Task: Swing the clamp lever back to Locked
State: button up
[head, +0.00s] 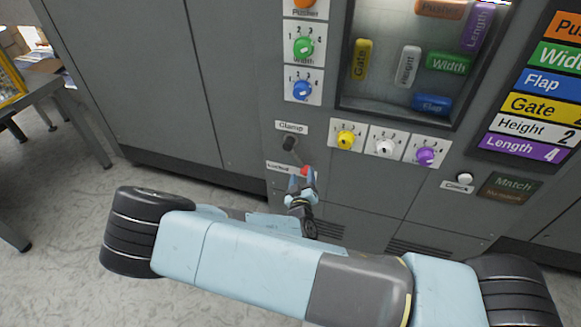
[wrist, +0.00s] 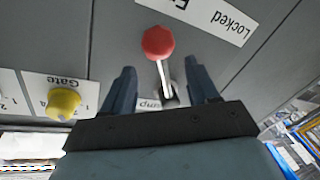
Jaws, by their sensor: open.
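The clamp lever has a red knob (head: 305,171) on a thin metal shaft, on the grey panel below the "Clamp" label (head: 291,127). In the head view it slants down and right from its dark pivot (head: 288,143). The "Locked" label (head: 279,167) is left of the knob. My gripper (head: 302,184) is open and empty at the knob. In the wrist view, which is upside down, the red knob (wrist: 158,42) shows just beyond and between the fingertips (wrist: 161,72), with no visible contact. The knob points towards a partly cut-off label beginning with F, beside "Locked" (wrist: 225,20).
Yellow (head: 346,139), white and purple dials are right of the lever. Green and blue dials (head: 302,89) are above, beside a window (head: 400,65) with coloured blocks. A white button (head: 465,179) is farther right. A table (head: 50,90) stands at the left; the floor there is clear.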

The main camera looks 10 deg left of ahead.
aim_at(303, 168)
jog(key=shift+w+a, duration=0.2)
jog(key=shift+w, duration=0.9)
jog(key=shift+w+a, duration=0.2)
jog(key=shift+w, duration=0.9)
jog(key=shift+c, duration=0.3)
